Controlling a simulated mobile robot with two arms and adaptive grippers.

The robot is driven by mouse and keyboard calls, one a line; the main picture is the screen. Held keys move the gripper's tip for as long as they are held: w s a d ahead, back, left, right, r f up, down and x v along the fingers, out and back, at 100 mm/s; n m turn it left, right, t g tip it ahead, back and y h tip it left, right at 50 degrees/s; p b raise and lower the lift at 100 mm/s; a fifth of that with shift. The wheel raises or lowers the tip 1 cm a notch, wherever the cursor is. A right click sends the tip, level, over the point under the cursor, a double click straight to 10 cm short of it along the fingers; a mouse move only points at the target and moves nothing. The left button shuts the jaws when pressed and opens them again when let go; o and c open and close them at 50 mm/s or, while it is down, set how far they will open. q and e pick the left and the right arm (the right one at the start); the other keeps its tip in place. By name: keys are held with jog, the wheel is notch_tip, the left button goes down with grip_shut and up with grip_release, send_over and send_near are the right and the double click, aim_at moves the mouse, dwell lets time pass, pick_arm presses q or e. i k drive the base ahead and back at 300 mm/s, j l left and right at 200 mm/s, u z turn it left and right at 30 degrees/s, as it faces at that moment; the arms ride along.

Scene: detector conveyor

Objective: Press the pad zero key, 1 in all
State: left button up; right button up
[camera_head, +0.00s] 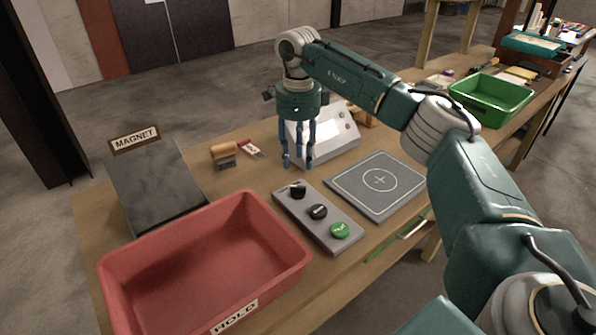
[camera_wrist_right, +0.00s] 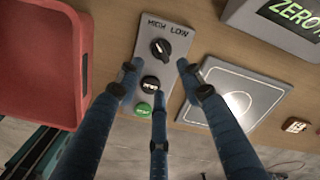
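A grey control panel (camera_head: 328,227) lies on the bench with a black knob (camera_head: 298,190), a black button (camera_head: 318,211) and a green button (camera_head: 340,230). In the right wrist view the knob (camera_wrist_right: 160,47) sits under HIGH and LOW; the black button (camera_wrist_right: 150,84) has small white lettering, not clearly readable. The grey square pad (camera_head: 344,183) with a circle and cross is beside the panel. My right gripper (camera_head: 298,163) is empty, its fingers spread, pointing down above the bench just behind the knob end of the panel. My left gripper is not in view.
A red HOLD bin (camera_head: 125,262) stands left of the panel, with a dark MAGNET slab (camera_head: 150,180) behind it. A pale display box (camera_head: 338,146) stands behind my right gripper; its screen (camera_wrist_right: 290,15) reads ZERO, partly cut off. A green bin (camera_head: 500,97) stands far right.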

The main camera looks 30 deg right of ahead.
aim_at(318, 211)
jog(key=k, duration=1.5)
